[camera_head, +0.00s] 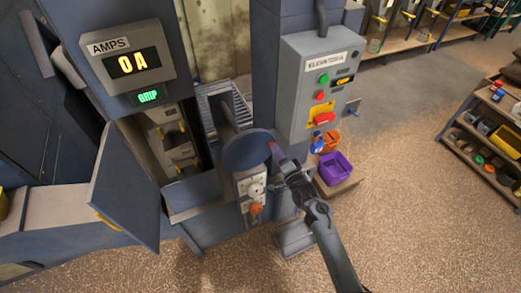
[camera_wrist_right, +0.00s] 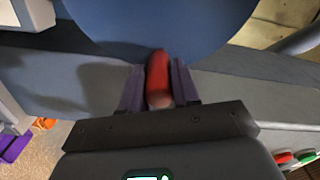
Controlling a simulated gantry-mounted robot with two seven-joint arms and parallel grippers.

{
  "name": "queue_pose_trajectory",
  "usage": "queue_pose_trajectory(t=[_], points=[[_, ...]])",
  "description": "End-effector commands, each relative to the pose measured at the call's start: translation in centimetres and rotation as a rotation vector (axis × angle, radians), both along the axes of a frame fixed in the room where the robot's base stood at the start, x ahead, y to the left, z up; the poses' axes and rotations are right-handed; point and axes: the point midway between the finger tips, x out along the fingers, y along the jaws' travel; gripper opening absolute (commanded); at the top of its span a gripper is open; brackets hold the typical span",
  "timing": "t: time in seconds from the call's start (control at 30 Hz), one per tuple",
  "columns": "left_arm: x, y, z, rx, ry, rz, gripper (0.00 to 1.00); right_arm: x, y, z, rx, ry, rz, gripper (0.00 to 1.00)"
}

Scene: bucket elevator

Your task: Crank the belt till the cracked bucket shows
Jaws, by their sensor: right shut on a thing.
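A round blue-grey crank wheel (camera_head: 246,151) is mounted on the front of the elevator housing. My right gripper (camera_head: 280,160) is at the wheel's right edge. In the right wrist view my right gripper (camera_wrist_right: 158,85) is shut around the red crank handle (camera_wrist_right: 158,72), which stands out from the wheel face (camera_wrist_right: 150,25). Grey buckets (camera_head: 180,152) with orange bolts show inside the open housing, left of the wheel. From here I cannot tell a crack on them. My left gripper is not in view.
An open door panel (camera_head: 124,187) stands left of the housing opening. The display (camera_head: 133,64) reads 0 A. A grey control box (camera_head: 320,85) with buttons is right of the wheel. A purple bin (camera_head: 335,168) sits below it.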

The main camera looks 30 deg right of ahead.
Motion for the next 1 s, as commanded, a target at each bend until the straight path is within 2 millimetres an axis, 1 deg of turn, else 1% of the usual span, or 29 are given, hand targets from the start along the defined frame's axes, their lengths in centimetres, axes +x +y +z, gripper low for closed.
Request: queue_pose_trajectory(t=[0.03, 0.1, 0.33, 0.87, 0.9, 0.97, 1.0], points=[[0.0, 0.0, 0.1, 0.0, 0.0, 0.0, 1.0, -0.2, -0.3, -0.5, 0.03, 0.005, -0.004, 0.0], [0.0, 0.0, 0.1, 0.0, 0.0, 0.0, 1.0, -0.4, -0.7, -0.9, 0.068, 0.003, -0.01, 0.0], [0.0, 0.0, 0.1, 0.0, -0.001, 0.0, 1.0, -0.6, -1.1, -1.6, 0.149, -0.003, -0.016, 0.0], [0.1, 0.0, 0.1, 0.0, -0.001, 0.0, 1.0, -0.6, -1.1, -1.8, 0.174, -0.006, -0.016, 0.0], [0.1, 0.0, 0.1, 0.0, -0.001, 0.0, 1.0, -0.6, -1.1, -1.8, 0.174, -0.006, -0.016, 0.32], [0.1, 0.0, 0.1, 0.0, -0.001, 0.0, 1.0, -0.6, -1.1, -1.7, 0.174, -0.006, -0.016, 0.41], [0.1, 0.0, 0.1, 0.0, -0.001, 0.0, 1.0, -0.6, -1.1, -1.7, 0.174, -0.006, -0.016, 0.47]])
